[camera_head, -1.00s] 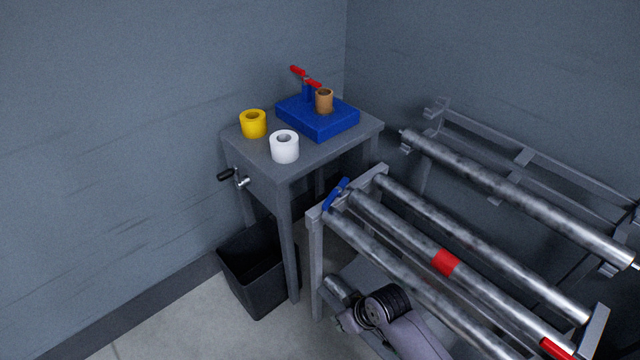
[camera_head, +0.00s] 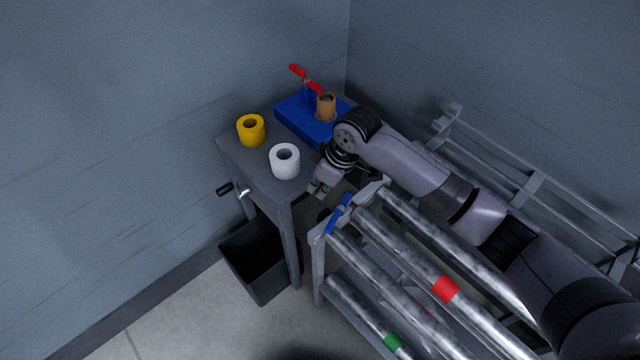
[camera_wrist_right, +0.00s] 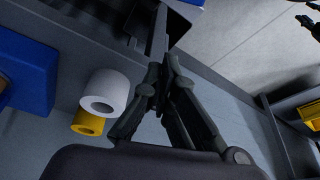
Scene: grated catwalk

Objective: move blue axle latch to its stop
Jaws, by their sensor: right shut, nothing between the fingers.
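The blue axle latch (camera_head: 339,214) is a slim blue bar at the near left end of the roller rack, tilted up to the right beside the roller ends. My right gripper (camera_head: 318,189) hangs just left of and above the latch in the head view, apart from it in the picture. Its fingers are shut and empty, and they show close together in the right wrist view (camera_wrist_right: 160,80). A blue patch at the top edge of the wrist view is cut off, and I cannot tell if it is the latch. My left gripper is out of view.
The grey table (camera_head: 245,160) left of my arm holds a yellow roll (camera_head: 251,130), a white roll (camera_head: 284,161) and a blue base (camera_head: 292,116) with red levers. A black bin (camera_head: 262,262) stands below. The rack's rollers (camera_head: 405,250) run to the lower right.

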